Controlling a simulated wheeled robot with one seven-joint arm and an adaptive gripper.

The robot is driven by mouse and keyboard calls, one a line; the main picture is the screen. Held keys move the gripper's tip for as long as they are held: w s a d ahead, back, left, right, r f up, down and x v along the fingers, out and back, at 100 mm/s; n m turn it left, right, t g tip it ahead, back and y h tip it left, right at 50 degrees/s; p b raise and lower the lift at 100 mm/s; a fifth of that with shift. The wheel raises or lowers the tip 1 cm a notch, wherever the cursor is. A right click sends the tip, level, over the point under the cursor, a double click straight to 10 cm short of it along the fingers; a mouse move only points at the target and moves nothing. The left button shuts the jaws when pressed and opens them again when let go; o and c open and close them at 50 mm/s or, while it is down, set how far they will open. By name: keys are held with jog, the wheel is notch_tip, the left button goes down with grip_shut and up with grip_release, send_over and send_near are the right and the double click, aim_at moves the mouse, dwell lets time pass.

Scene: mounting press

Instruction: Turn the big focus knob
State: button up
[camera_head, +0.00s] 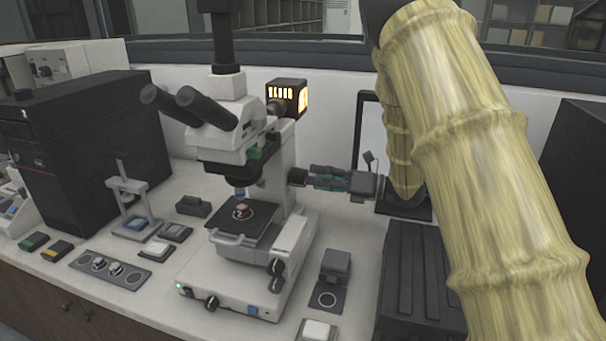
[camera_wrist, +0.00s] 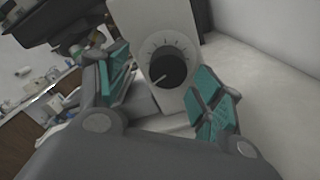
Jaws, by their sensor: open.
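A white microscope (camera_head: 283,180) stands on the bench. A dark round knob (camera_head: 297,177) sticks out from the right side of its column; I take it as the big focus knob. In the wrist view the knob (camera_wrist: 168,69) faces me, with a white pointer line and a ring of scale marks around it. My gripper (camera_head: 314,179) has teal finger pads and points left at the knob. It is open and empty. In the wrist view its fingers (camera_wrist: 163,80) are to either side of the knob, apart from it, the knob lying a little beyond the tips.
Two smaller dark knobs (camera_head: 276,276) sit low on the microscope base. A dark ribbed box (camera_head: 412,275) stands on the bench below my arm. A screen (camera_head: 370,135) stands behind the gripper. A small grey block (camera_head: 336,265) sits right of the base.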

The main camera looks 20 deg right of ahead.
aim_at(306, 177)
jog(key=w+a, duration=0.1)
jog(key=w+a+f, duration=0.1)
jog(key=w, duration=0.1)
jog(key=shift+w+a+f, duration=0.15)
jog(key=shift+a+f, duration=0.05)
jog(key=shift+w+a+p, duration=0.1)
jog(key=shift+a+p, duration=0.2)
jog(key=shift+p, duration=0.05)
jog(key=shift+s+a+r, duration=0.35)
jog(key=shift+r, duration=0.05)
jog(key=shift+w+f, duration=0.4)
jog(key=shift+w, duration=0.1)
jog(key=shift+s+r, duration=0.25)
jog(key=c, duration=0.4)
jog(key=shift+f, duration=0.1)
jog(key=c, duration=0.6)
